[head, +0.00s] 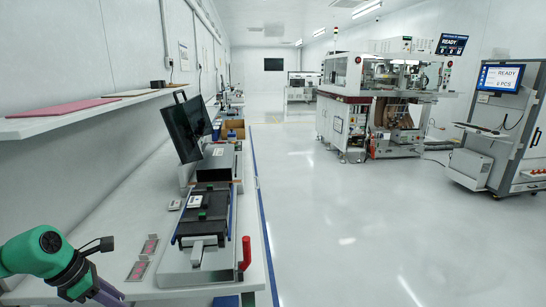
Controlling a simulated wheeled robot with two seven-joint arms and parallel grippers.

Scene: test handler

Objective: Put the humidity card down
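No card that I can name for certain as the humidity card is in view. Two small grey-framed cards with pink-red faces, an upper one (149,246) and a lower one (138,270), lie flat on the white bench, left of the test machine (200,255). Whether either is the humidity card I cannot tell. My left arm comes in at the lower left, green with a dark and purple wrist pointing down to the bottom edge. Its fingertips are out of the picture, so what it may hold is hidden. My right gripper is not in view.
The bench (115,225) runs along the left wall, with a black monitor (187,127) behind the machine. A red handle (246,252) stands at the machine's right front. A wall shelf (85,113) hangs above. Bare bench lies left of the machine; open floor lies right.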

